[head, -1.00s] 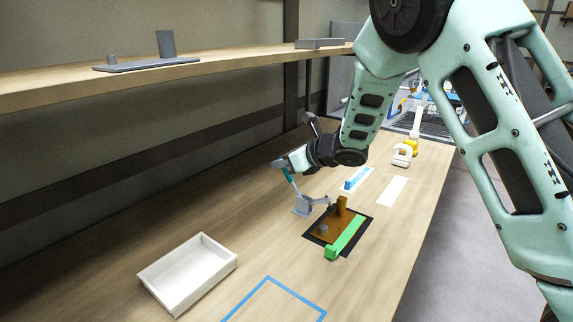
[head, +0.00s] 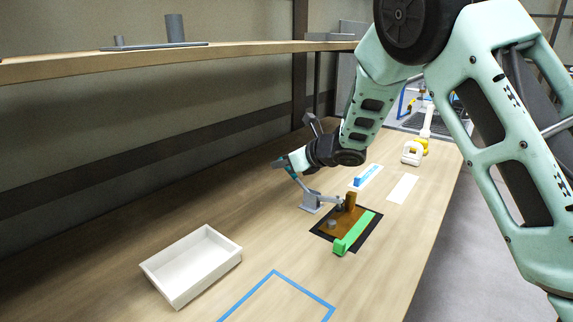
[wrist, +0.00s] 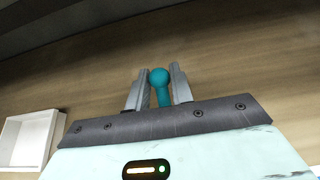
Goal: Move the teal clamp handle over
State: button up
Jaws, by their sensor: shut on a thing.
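The teal clamp handle (head: 291,172) leans up and to the left from its grey clamp (head: 311,203) on the table. My gripper (head: 281,164) is shut on the handle near its upper end. In the wrist view, the handle's round teal end (wrist: 160,78) sits between the two grey fingers of my gripper (wrist: 158,90). The clamp's grey arm reaches right toward the brown block fixture (head: 345,215). Whether its tip touches anything there is too small to tell. The clamp itself is out of sight in the wrist view.
A green bar (head: 354,235) lies across the fixture's dark mat. A white tray (head: 222,262) and a blue tape outline (head: 277,272) are at the front. A blue piece (head: 366,176) lies behind the fixture. A shelf (head: 240,55) runs above the table's left side.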

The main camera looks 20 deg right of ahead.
jog(key=shift+w+a+f+b, duration=0.2)
jog(key=shift+w+f+b, duration=0.15)
jog(key=shift+f, duration=0.3)
jog(key=shift+w+a+f+b, duration=0.15)
jog(key=shift+w+f+b, duration=0.05)
jog(key=shift+f+b, duration=0.55)
jog(key=shift+w+a+f+b, duration=0.15)
jog(key=shift+f+b, duration=0.45)
jog(key=shift+b, duration=0.1)
jog(key=o, duration=0.8)
jog(key=shift+r, duration=0.1)
jog(key=shift+o, duration=0.2)
